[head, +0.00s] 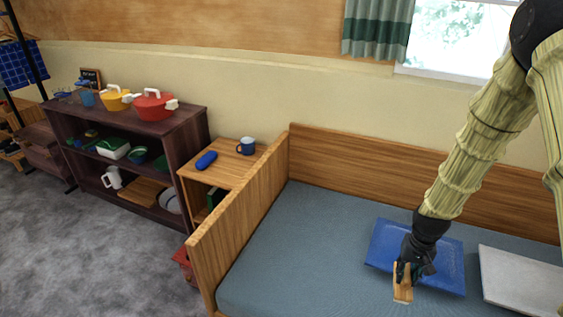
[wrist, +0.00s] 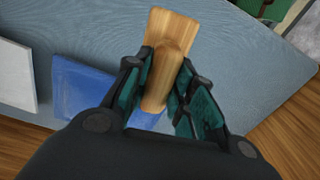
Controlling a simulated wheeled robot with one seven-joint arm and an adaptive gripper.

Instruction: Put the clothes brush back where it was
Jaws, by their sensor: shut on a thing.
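The clothes brush (head: 403,284) is a light wooden block with a raised wooden grip. It also shows in the wrist view (wrist: 170,32), between the two fingers. My gripper (head: 413,267) is shut on the brush's grip, and in the wrist view its dark green-padded fingers (wrist: 166,80) sit on either side of it. The brush is over the blue-grey bed (head: 310,235), just in front of the blue cushion (head: 385,242). I cannot tell whether it touches the bed. Its underside is hidden.
A white-grey flat cushion (head: 520,280) lies right of the blue one. The bed's wooden end board (head: 238,225) stands at left. Beyond it, a nightstand (head: 228,158) holds a blue case (head: 206,160) and a mug (head: 246,146). A dark shelf (head: 150,133) carries pots. The bed's left part is clear.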

